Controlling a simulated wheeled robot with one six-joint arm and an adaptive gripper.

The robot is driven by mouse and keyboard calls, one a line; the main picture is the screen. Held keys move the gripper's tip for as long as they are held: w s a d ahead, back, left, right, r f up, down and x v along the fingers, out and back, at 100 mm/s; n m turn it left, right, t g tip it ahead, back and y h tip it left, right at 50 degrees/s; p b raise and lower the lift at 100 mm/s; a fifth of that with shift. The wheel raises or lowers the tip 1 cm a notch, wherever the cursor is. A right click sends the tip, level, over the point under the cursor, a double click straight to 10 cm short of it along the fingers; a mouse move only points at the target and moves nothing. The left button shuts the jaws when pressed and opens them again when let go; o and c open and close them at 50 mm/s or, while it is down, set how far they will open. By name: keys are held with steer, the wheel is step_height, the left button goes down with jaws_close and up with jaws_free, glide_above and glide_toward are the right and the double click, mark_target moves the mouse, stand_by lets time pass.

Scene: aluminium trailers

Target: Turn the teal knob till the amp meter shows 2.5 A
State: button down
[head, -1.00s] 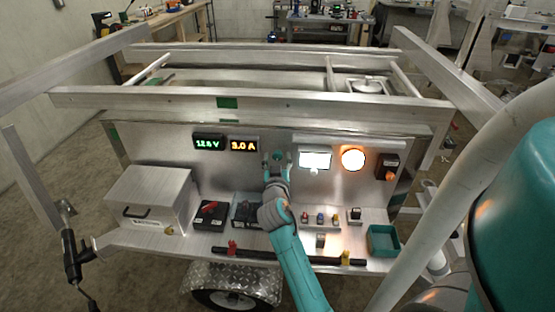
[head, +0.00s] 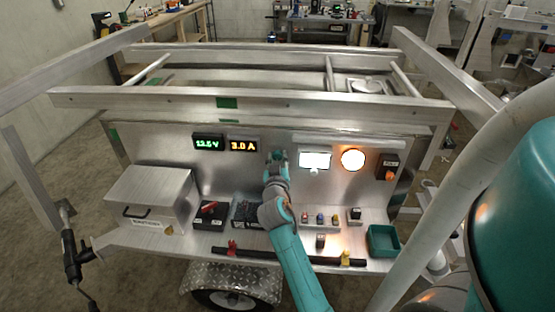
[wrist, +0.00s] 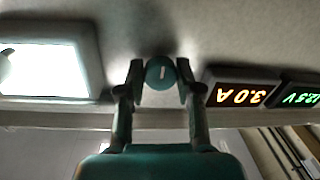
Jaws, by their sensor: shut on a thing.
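The teal knob (wrist: 160,73) is on the trailer's upright metal panel, with a short white mark standing about vertical in the wrist view. My gripper (wrist: 160,82) is shut on it, one finger on each side. In the head view my gripper (head: 278,158) mostly covers the knob (head: 277,155). The amp meter (head: 244,146) shows 3.0 A in orange digits, left of the knob in the head view. It shows upside down in the wrist view (wrist: 241,95).
A green volt meter (head: 208,142) sits left of the amp meter. A lit white screen (head: 315,160), a round glowing lamp (head: 352,159) and a dark switch box (head: 388,166) are to the right. A metal box (head: 150,198), small parts and a teal tray (head: 383,240) occupy the shelf below.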

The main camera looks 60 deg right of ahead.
steer(key=n, duration=0.3)
steer(key=shift+n, duration=0.4)
steer(key=shift+n+g, duration=0.3)
steer(key=shift+n, duration=1.5)
steer(key=c, duration=0.8)
jaws_free()
steer(key=shift+o, duration=0.2)
steer(key=v, duration=1.2)
steer(key=shift+r, duration=0.2)
